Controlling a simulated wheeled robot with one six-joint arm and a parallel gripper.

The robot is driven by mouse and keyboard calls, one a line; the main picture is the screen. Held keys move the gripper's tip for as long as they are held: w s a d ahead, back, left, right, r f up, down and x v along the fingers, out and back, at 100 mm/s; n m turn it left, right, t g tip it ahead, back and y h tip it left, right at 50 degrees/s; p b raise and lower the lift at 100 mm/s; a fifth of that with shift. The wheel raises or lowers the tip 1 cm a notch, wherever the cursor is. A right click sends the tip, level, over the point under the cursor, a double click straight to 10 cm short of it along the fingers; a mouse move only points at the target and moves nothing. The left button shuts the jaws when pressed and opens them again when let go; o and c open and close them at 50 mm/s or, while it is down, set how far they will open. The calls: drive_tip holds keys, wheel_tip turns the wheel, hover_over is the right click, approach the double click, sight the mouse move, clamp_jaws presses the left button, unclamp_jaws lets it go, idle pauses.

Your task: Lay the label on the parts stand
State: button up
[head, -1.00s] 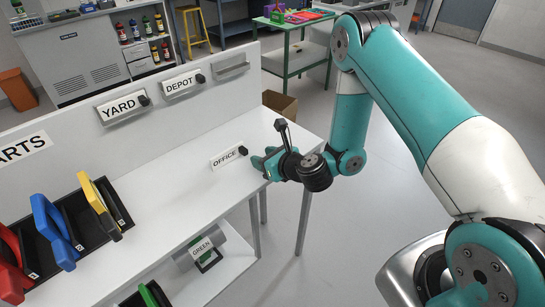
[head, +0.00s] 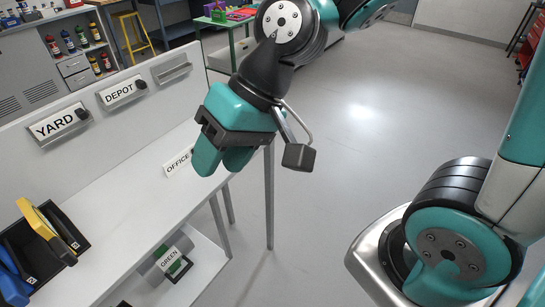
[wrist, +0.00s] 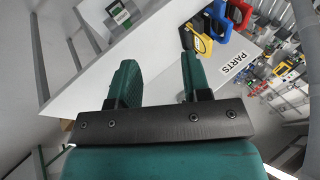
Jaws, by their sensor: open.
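The white OFFICE label (head: 177,163) lies on the white top of the parts stand (head: 125,205), close to its right end. Its right end is partly hidden behind my gripper in the head view. My gripper (head: 222,165) is open, its teal fingers pointing down in front of the label and apart from it as far as I can tell. In the wrist view the gripper (wrist: 158,75) has nothing between its fingers. The PARTS sign (wrist: 239,64) shows there. I cannot make out the OFFICE label in the wrist view.
YARD (head: 60,123) and DEPOT (head: 119,91) labels sit in holders on the back panel, beside an empty holder (head: 174,72). Colored handled items, including a yellow one (head: 38,218), stand at left. A GREEN label (head: 168,259) is on the lower shelf. Floor (head: 350,150) at right is clear.

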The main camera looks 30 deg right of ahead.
drive_tip(key=s+d+r+n+h, duration=0.2)
drive_tip(key=s+d+n, duration=0.2)
drive_tip(key=s, duration=0.2)
drive_tip(key=shift+d+g+h, duration=0.2)
drive_tip(key=shift+g+h, duration=0.1)
drive_tip(key=shift+g, duration=0.1)
idle(0.6)
